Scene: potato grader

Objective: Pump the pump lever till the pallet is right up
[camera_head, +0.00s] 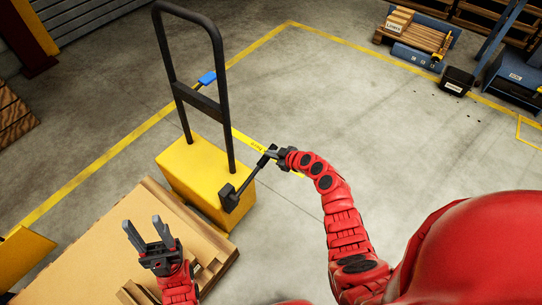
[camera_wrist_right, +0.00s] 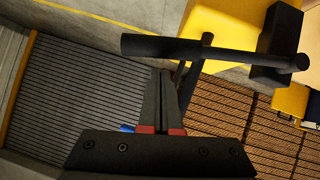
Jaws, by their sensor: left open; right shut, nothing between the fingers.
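The yellow pump unit (camera_head: 185,170) stands left of centre with a tall black handle frame. Its black pump lever (camera_head: 243,186) sticks out from a block on the right side, rising to the right. In the right wrist view the lever (camera_wrist_right: 220,53) crosses above the fingers. My right gripper (camera_head: 273,156) is shut and empty at the lever's outer end; whether it touches is unclear. Its fingertips (camera_wrist_right: 168,72) show just below the bar. My left gripper (camera_head: 142,232) is open and empty above the wooden pallet load (camera_head: 80,262). The pallet's height off the floor cannot be told.
Yellow lines mark the concrete floor, which is clear to the right of the pump unit. A small pallet with a box (camera_head: 418,35) and a dark blue machine (camera_head: 515,75) stand at the far right. A yellow panel (camera_head: 22,255) is at the left edge.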

